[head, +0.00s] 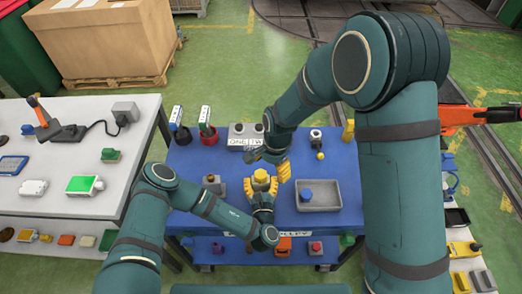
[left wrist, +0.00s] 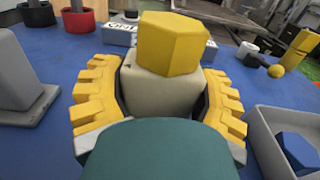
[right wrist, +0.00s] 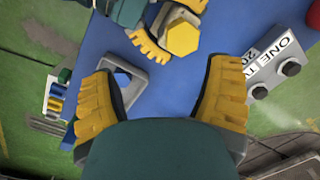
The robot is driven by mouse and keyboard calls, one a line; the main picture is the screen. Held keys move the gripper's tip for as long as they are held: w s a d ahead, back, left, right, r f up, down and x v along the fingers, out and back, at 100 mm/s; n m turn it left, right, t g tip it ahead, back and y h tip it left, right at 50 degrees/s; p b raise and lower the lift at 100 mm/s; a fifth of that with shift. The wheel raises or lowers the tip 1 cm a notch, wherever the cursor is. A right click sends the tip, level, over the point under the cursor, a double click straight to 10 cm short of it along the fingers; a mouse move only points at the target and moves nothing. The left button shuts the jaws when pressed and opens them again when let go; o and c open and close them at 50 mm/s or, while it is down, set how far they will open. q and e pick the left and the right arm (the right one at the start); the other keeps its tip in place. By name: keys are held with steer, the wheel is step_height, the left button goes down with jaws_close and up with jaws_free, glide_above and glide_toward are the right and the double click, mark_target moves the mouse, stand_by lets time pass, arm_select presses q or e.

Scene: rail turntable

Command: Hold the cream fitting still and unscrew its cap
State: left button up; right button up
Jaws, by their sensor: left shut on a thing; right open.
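The cream fitting (left wrist: 160,92) stands upright with a yellow hexagonal cap (left wrist: 172,42) on top. My left gripper (left wrist: 160,100) is shut on the cream body below the cap, one yellow padded finger on each side. The cap also shows in the head view (head: 261,176) and, from above, in the right wrist view (right wrist: 183,36). My right gripper (right wrist: 165,75) is open and empty. It is apart from the cap, which appears beyond its fingers at the top of the right wrist view. The cream body is mostly hidden under the cap there.
A grey tray (head: 334,207) holding a blue piece (head: 306,195) is right of the fitting.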

mark_target(261, 173)
step_height(261, 173, up, 5)
steer(key=w+a+m+h, duration=0.1)
steer(key=w+a+m, duration=0.1)
steer(key=a, duration=0.1)
step_height(261, 173, down, 12)
steer(key=shift+s+r, duration=0.1)
stand_by(0.4)
steer(key=c, duration=1.3)
